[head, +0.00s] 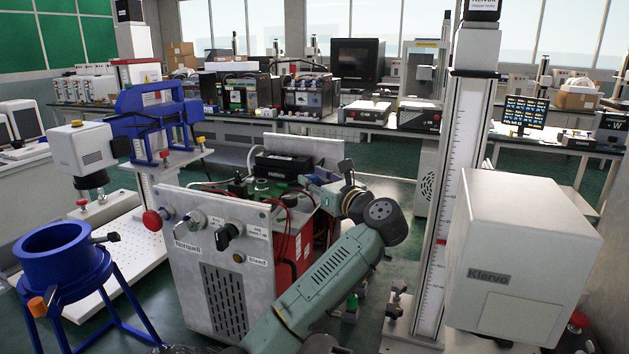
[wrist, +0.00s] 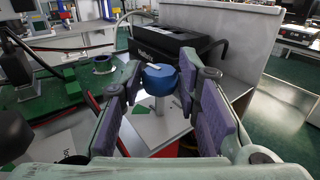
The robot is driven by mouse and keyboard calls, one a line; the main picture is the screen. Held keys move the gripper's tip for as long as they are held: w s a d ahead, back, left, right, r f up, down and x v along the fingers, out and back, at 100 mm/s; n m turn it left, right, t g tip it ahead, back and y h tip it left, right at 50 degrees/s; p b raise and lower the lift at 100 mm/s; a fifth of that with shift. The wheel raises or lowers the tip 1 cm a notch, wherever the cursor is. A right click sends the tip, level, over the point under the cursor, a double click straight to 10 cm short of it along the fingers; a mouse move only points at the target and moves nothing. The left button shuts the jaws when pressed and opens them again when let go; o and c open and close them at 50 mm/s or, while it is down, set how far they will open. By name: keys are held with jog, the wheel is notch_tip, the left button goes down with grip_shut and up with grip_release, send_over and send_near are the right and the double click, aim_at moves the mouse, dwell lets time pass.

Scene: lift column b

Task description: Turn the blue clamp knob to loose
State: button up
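The blue knob (wrist: 160,79) shows in the wrist view as a round blue cap on a pale post, near the middle. My gripper (wrist: 161,72) is open, with one purple-padded finger on each side of the knob. The knob sits between or just past the fingertips, nearer the left one; I cannot tell whether either finger touches it. In the head view my gripper (head: 312,183) is low over the open instrument housing (head: 224,262), and I cannot make out the knob there.
A black box (wrist: 180,45) lies just beyond the knob, with an upright grey panel (wrist: 226,35) behind it. Red cables (head: 284,205) run close by. A tall scaled column (head: 447,190) with a white Klervo head (head: 525,250) stands at right.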

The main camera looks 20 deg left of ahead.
grip_shut()
jog(key=shift+a+f+m+t+h, duration=0.1)
jog(key=shift+a+m+t+h, duration=0.05)
jog(key=shift+m+t+h, duration=0.2)
jog(key=shift+s+a+m+t+h+b, duration=0.1)
jog(key=shift+m+t+h+b, duration=0.05)
jog(key=shift+m+t+h, duration=0.4)
jog(key=shift+s+a+m+t+h+b, duration=0.1)
jog(key=shift+m+t+h+b, duration=0.05)
jog(key=shift+m+t+h, duration=0.35)
jog(key=shift+d+m+t+h, duration=0.1)
jog(key=shift+m+t+h, duration=0.85)
jog(key=shift+h, duration=0.35)
jog(key=o, duration=0.5)
grip_release()
